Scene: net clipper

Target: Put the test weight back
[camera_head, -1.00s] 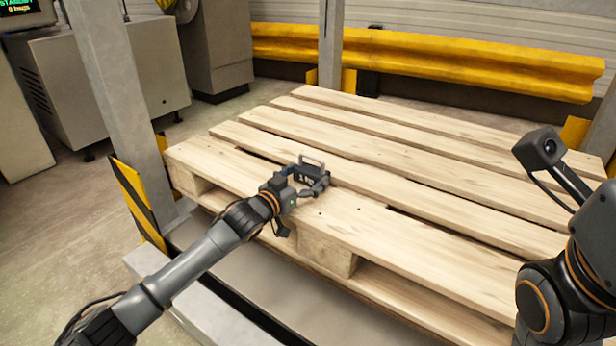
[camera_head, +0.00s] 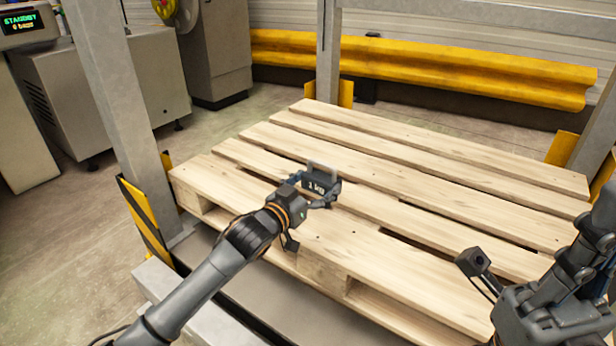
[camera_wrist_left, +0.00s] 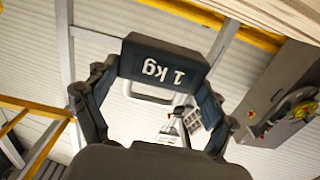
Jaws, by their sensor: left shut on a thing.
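The test weight (camera_head: 320,186) is a dark block marked 1 kg with a light grey loop handle. My left gripper (camera_head: 310,196) is shut on it, over the near slats of the wooden pallet (camera_head: 400,165). In the left wrist view the test weight (camera_wrist_left: 165,63) sits between the two fingers of my left gripper (camera_wrist_left: 155,85), its label upside down. I cannot tell whether the weight touches the slats. My right arm shows at the lower right, but its fingertips are not in view.
Grey posts (camera_head: 110,85) with yellow and black guards stand at the pallet's corners. A yellow barrier (camera_head: 430,65) runs behind it. Grey cabinets (camera_head: 105,85) and a display reading STANDBY (camera_head: 22,22) are at the left. The rest of the pallet top is bare.

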